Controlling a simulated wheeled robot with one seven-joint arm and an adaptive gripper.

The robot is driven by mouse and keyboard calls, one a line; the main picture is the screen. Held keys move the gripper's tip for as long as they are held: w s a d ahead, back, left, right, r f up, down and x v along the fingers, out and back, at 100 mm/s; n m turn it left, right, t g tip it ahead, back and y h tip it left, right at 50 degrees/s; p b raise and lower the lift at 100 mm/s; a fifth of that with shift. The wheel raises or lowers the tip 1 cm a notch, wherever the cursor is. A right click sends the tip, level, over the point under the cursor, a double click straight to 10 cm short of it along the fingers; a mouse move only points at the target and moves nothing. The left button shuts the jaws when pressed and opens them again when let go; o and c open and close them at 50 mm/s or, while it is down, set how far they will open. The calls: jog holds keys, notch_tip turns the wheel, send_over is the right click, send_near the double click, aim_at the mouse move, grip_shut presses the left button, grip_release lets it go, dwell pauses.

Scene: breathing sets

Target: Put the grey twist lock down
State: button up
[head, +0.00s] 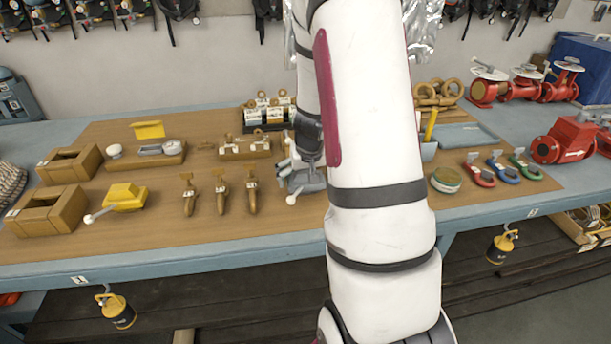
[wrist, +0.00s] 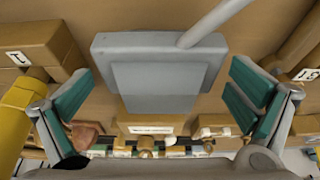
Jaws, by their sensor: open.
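The grey twist lock (wrist: 160,60), a blocky grey body with a grey rod handle, lies between my gripper's fingers in the wrist view. It appears to rest on the brown mat (head: 290,228). My gripper (wrist: 160,80) is open, its green pads standing apart from the lock on both sides. In the head view my gripper (head: 307,158) is over the lock (head: 305,184), right of the brown wrench-like pieces (head: 220,192). My arm and gripper hide part of the lock there; its pale handle knob shows at the lower left.
A yellow twist lock (head: 125,196) and brown boxes (head: 50,210) are at the left. A brown rack (head: 245,149) stands behind the brown pieces. The mat's front strip is clear.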

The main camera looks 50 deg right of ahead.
jog(key=shift+r, duration=0.1)
jog(key=shift+r, duration=0.25)
jog(key=p+v, duration=0.1)
jog(key=v, duration=1.1)
jog(key=s+a+r+n+t+y, duration=0.1)
jog(key=a+r+n, duration=0.1)
jog(key=a+r, duration=0.45)
jog(key=s+a+r+n+t+y, duration=0.1)
jog(key=a+r, duration=0.2)
jog(key=a, duration=0.6)
jog(key=s+a+r+n, duration=0.4)
jog(key=s+a+r, duration=0.2)
jog(key=s+a, duration=0.6)
jog(key=shift+s+a+y, duration=0.15)
jog(key=shift+s+y, duration=0.15)
